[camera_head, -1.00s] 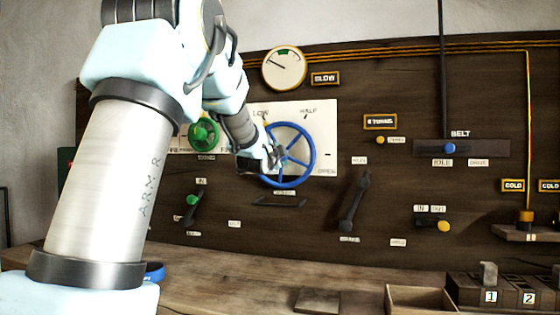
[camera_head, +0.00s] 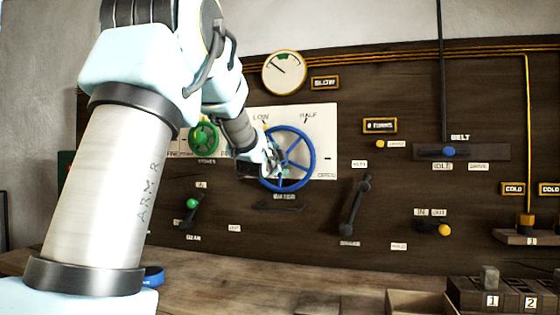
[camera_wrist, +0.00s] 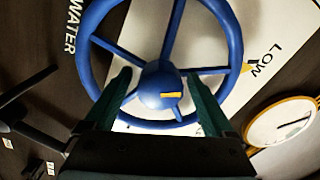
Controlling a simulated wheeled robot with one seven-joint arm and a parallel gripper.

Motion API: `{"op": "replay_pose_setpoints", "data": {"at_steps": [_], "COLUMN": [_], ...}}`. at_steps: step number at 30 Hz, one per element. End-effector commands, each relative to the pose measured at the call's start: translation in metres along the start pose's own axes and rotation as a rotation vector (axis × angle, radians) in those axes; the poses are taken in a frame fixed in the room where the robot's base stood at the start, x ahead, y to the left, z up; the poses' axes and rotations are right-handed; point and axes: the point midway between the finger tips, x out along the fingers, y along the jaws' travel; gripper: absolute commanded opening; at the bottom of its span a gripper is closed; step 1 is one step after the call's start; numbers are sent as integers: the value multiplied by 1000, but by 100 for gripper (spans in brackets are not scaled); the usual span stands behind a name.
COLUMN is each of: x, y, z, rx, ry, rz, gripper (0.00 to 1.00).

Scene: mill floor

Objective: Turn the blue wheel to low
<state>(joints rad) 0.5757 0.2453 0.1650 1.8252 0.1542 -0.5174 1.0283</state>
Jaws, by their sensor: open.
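The blue wheel (camera_head: 314,160) is mounted on a white plate (camera_head: 327,130) marked LOW, HALF and OPEN. In the wrist view the wheel (camera_wrist: 236,40) fills the upper middle, with a yellow bar on its hub. A yellow mark on its rim (camera_wrist: 247,67) sits beside the tick at the LOW label (camera_wrist: 268,55). My gripper (camera_wrist: 160,78) is open, its two green fingers on either side of the hub, over the spokes. I cannot tell whether they touch the wheel. In the head view my gripper (camera_head: 275,167) is at the wheel's left side and hides part of it.
A round gauge (camera_head: 284,73) is above the wheel. A green wheel (camera_head: 204,137) is to its left, partly behind my arm. A dark lever (camera_head: 354,205) is to the lower right. A wooden bench (camera_head: 255,285) runs below, with a box (camera_head: 415,300) at the right.

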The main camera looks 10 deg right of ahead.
Motion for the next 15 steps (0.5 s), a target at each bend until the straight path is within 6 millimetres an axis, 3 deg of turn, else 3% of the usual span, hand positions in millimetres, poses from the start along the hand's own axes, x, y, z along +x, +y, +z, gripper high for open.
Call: {"op": "replay_pose_setpoints", "data": {"at_steps": [15], "x": [-86], "y": [1], "z": [0], "rx": [0], "ry": [1], "rz": [-2], "gripper": [89]}}
